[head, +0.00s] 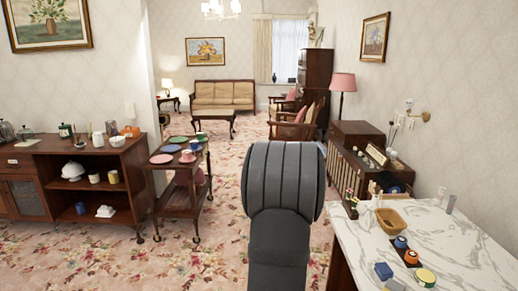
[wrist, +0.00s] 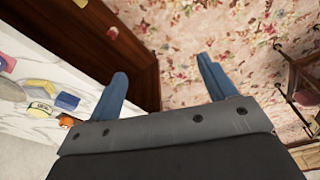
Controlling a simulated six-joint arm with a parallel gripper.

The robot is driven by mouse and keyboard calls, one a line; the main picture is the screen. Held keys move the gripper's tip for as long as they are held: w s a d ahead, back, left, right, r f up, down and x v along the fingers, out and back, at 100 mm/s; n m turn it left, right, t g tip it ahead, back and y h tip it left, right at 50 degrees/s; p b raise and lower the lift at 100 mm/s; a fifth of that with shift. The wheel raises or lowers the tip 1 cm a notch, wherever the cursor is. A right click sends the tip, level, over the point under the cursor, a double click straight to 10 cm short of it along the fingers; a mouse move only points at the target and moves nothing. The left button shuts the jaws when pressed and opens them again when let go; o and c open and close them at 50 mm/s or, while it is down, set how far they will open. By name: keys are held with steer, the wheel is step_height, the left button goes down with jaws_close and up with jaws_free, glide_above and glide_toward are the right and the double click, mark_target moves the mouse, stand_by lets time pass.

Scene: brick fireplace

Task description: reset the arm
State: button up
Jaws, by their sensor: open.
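My gripper (wrist: 162,72) shows in the wrist view with its two blue fingers spread wide and nothing between them. Beyond the fingers are a dark wooden side panel and the floral carpet (wrist: 240,25). In the head view my dark grey arm stands upright in the middle, and the gripper itself is hidden there. The arm is left of the white marble worktop (head: 462,255) and appears apart from it.
The worktop holds a blue block (head: 383,271), a yellow-topped round item (head: 425,277), several small pots and a tan basket (head: 391,220). A dark trolley (head: 180,195) with plates stands left. Carpet (head: 110,265) is open at the front left.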

steer(key=s+a+f+n, duration=0.1)
steer(key=a+f+n, duration=0.1)
steer(key=a+f, duration=0.3)
steer(key=shift+s+a+f, duration=0.15)
steer(key=shift+s+a, duration=0.2)
steer(key=shift+a, duration=1.2)
